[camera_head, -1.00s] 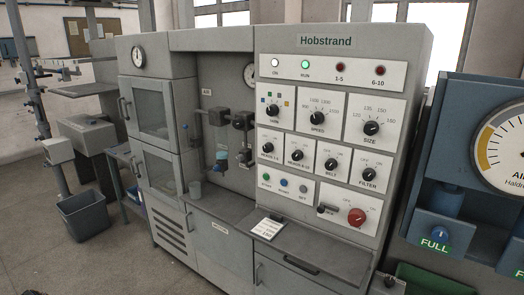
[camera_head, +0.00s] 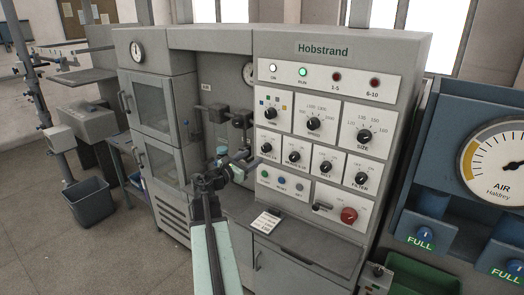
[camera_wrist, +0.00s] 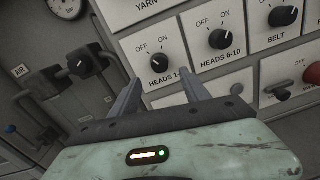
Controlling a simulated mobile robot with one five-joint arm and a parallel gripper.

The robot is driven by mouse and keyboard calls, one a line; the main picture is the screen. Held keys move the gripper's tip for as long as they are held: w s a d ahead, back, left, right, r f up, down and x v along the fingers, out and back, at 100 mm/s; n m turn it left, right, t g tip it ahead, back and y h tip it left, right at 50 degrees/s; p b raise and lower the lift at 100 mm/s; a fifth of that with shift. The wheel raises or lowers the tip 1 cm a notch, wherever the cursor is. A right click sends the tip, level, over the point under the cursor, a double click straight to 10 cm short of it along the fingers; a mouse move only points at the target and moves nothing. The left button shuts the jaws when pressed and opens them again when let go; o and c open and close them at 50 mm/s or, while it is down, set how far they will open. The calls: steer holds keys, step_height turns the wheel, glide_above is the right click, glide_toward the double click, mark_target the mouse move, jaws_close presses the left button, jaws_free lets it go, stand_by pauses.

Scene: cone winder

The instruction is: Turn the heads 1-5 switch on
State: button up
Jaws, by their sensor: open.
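The heads 1-5 switch (camera_wrist: 158,62) is a black round knob on a white plate marked OFF at left and ON at right. I cannot clearly tell which mark its pointer faces. In the head view the same switch (camera_head: 269,142) sits at the left of the lower knob row on the Hobstrand panel. My gripper (camera_wrist: 160,86) is open and empty. Its two fingers point at the panel just below the switch, one to each side, and hide part of its label. Contact is not visible. In the head view my gripper (camera_head: 243,164) is in front of the panel's left edge.
The heads 6-10 knob (camera_wrist: 219,39) is close on the right, with the belt knob (camera_wrist: 283,16) beyond. Dark pipe fittings (camera_wrist: 86,62) stick out at left. Below the panel is a ledge with a card (camera_head: 266,222). A blue air unit (camera_head: 440,150) stands at right.

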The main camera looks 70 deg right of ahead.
mark_target(264, 150)
steer(key=x, duration=0.7)
steer(key=shift+s+d, duration=0.1)
steer(key=shift+d, duration=0.15)
jaws_close()
